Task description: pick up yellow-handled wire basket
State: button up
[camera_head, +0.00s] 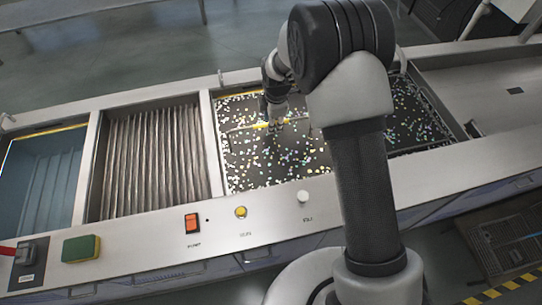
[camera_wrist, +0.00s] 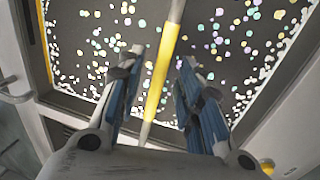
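The yellow handle (camera_head: 259,125) of the wire basket shows in the head view, above the dark, speckled tank (camera_head: 245,168). In the wrist view the handle (camera_wrist: 158,85) is a yellow bar with grey end parts, running up the picture between the fingers. My gripper (camera_wrist: 160,57) is open, with one blue-padded finger on each side of the bar and a gap visible on both sides. In the head view my gripper (camera_head: 273,108) is at the handle, partly hidden by my arm. The basket's wire body is hard to make out against the speckles.
Left of the speckled tank are a ribbed metal bay (camera_head: 155,160) and a blue basin (camera_head: 40,180). The front ledge holds an orange switch (camera_head: 193,222), a yellow knob (camera_head: 240,212), a white knob (camera_head: 303,196) and a green-yellow sponge (camera_head: 81,248).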

jog(key=shift+w+a+f, duration=0.1)
jog(key=shift+w+f, duration=0.05)
jog(key=shift+f, duration=0.4)
jog(key=shift+w+f, duration=0.1)
jog(key=shift+f, duration=0.45)
jog(key=shift+c, duration=0.4)
grip_shut()
jog(key=shift+r, duration=0.15)
